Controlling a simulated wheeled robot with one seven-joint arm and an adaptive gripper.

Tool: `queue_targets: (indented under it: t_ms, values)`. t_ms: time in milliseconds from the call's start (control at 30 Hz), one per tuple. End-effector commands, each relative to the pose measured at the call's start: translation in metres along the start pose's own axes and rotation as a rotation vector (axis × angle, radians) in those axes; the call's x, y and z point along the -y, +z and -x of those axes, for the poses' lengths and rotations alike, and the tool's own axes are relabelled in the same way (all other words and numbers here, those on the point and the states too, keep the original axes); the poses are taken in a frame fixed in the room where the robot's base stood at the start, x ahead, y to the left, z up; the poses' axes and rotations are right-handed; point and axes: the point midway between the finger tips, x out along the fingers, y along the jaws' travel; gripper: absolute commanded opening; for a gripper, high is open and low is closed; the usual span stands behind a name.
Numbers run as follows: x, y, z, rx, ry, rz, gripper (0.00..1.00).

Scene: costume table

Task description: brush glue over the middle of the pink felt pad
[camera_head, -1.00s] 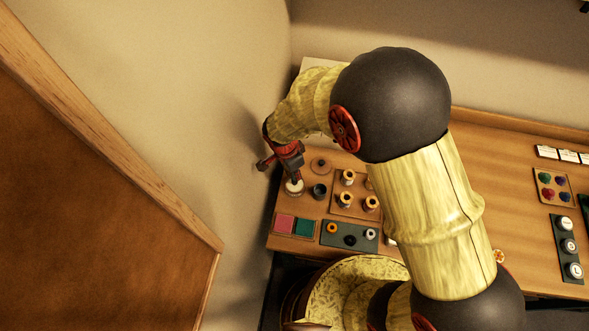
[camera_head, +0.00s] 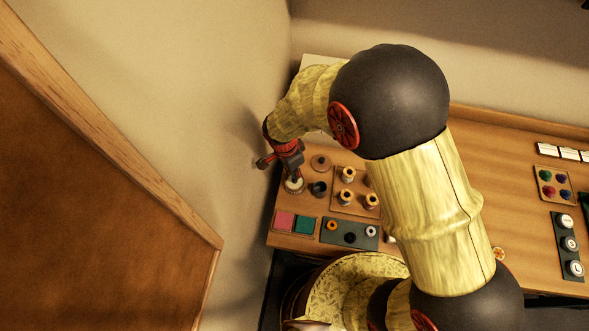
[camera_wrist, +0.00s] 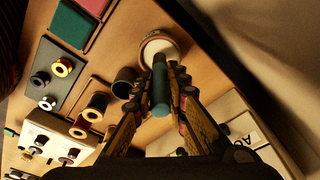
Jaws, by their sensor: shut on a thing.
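The pink felt pad (camera_head: 284,221) lies flat at the table's left front, left of a green pad; its edge also shows at the top of the wrist view (camera_wrist: 93,5). My gripper (camera_wrist: 160,88) is shut on a brush with a teal round handle (camera_wrist: 160,97). The brush points away from the wrist camera toward a round pot with a pale rim (camera_wrist: 150,42). In the head view, my gripper (camera_head: 293,170) is directly above this pot (camera_head: 293,186), behind the pink pad. The brush's bristles are hidden, so I cannot tell how deep they sit.
The green pad (camera_head: 304,225) adjoins the pink one. A tray of spools (camera_head: 345,202) and a dark board with rings (camera_head: 350,233) lie to the right. The wall is close on the left.

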Motion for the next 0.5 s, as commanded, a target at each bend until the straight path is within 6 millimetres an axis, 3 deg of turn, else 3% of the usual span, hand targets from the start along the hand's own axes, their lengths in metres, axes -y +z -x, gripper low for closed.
queue_targets:
  t_ms: [500]
  values:
    - [0.0001,0.0009,-0.0061,0.0,0.0,0.0,0.0]
